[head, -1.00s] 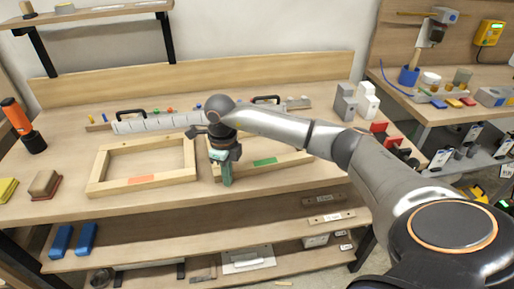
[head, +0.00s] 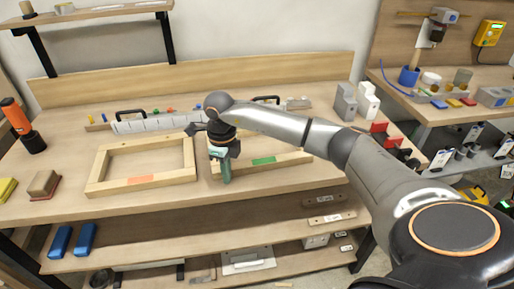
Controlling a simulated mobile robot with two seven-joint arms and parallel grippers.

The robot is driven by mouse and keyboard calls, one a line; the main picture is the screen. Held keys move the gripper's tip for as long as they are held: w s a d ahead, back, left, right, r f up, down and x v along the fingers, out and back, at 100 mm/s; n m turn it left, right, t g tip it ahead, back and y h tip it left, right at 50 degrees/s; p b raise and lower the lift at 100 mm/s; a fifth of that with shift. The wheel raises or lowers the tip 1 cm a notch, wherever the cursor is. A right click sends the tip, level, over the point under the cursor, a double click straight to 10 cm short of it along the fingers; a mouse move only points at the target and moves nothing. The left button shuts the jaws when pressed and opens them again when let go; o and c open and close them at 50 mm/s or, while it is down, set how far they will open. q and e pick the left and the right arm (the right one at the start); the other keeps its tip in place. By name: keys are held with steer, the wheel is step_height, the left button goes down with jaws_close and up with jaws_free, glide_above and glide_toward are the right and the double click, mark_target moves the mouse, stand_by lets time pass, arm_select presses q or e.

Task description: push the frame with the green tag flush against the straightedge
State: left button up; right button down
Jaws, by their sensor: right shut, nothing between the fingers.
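The wooden frame with the green tag (head: 285,158) lies on the bench right of centre, its back part partly hidden behind my right arm. Its green tag (head: 263,161) is on the front bar. My right gripper (head: 226,180) points down, shut and empty, at the front left corner of this frame; I cannot tell whether it touches. The straightedge (head: 152,125), a long pale bar with a black handle, lies behind the frames, and my arm hides its middle. A second wooden frame with an orange tag (head: 140,179) lies to the left. My left gripper is not in view.
Grey and white blocks (head: 357,103) stand at the right. Several small coloured pegs sit behind the straightedge.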

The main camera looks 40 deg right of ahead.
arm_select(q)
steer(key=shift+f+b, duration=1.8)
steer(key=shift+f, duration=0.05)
arm_select(e)
steer(key=shift+w+d, duration=0.65)
steer(key=shift+w, duration=0.4)
steer(key=shift+w+d, duration=0.7)
steer(key=shift+w, duration=0.35)
steer(key=shift+w+d, duration=0.65)
steer(key=shift+w, duration=0.4)
stand_by(1.2)
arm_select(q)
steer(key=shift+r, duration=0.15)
arm_select(e)
steer(key=shift+s+a+r+p, duration=0.1)
steer(key=shift+s+a+p, duration=0.15)
steer(key=shift+s+p, duration=0.25)
steer(key=shift+s+a+p, duration=0.45)
steer(key=shift+s, duration=0.15)
steer(key=shift+r+p, duration=0.45)
step_height(320, 180, up, 3)
steer(key=shift+f+p, duration=0.2)
steer(key=shift+p, duration=0.85)
arm_select(q)
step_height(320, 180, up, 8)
steer(key=p, duration=0.3)
arm_select(e)
step_height(320, 180, up, 4)
steer(key=shift+r, duration=0.15)
